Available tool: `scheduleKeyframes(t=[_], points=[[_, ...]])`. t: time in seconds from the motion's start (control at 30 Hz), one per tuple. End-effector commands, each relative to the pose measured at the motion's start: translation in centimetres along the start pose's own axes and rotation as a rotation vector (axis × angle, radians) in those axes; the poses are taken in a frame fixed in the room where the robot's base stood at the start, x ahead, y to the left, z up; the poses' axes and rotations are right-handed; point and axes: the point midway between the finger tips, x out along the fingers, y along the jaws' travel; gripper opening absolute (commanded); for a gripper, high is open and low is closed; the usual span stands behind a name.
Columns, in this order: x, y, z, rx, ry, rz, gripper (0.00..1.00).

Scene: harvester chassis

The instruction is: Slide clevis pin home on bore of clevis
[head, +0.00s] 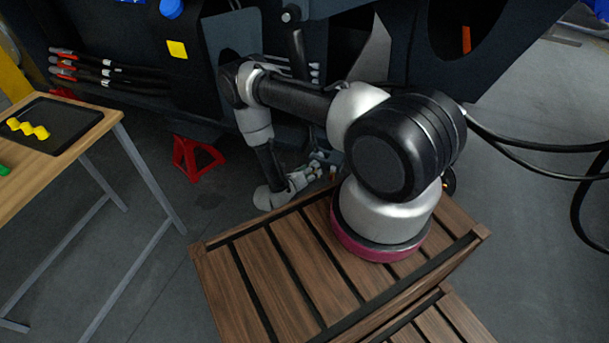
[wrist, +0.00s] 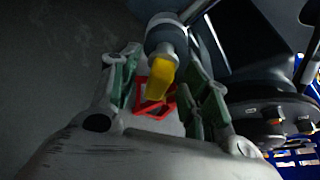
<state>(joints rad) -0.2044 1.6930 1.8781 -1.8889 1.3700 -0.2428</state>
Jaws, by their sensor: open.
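In the wrist view a yellow piece (wrist: 158,80) sticks out from the end of a grey cylindrical part (wrist: 165,38). I cannot tell whether the yellow piece is the clevis pin or part of the clevis, and no bore shows clearly. My gripper (wrist: 160,88) is open, with its green-grey fingers on either side of the yellow piece. Gaps show on both sides, and contact is not visible. In the head view my gripper (head: 318,170) is low beside the dark chassis (head: 330,45), partly hidden by my arm. The pin and clevis cannot be made out there.
A red jack stand (head: 196,157) stands on the floor under the chassis; red framework (wrist: 155,98) shows behind the yellow piece. A table (head: 75,150) with a black tray (head: 50,140) is at left. Cables (head: 530,150) hang at right. A blue crate (wrist: 298,155) is at lower right.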

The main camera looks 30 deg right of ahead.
Motion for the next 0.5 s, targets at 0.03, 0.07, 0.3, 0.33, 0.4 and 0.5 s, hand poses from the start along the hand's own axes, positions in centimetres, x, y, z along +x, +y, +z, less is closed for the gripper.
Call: scheduleKeyframes(t=[0.03,0.07,0.3,0.33,0.4,0.5], points=[[0.25,-0.03,-0.03,0.000,0.001,-0.001,0.46],[0.35,-0.03,-0.02,0.000,0.000,-0.001,0.46],[0.44,-0.02,0.01,0.000,0.000,-0.001,0.46],[0.43,-0.02,0.02,0.000,0.000,-0.001,0.43],[0.43,-0.02,0.02,0.000,0.000,-0.001,0.30],[0.42,-0.02,0.03,0.000,0.000,-0.001,0.12]])
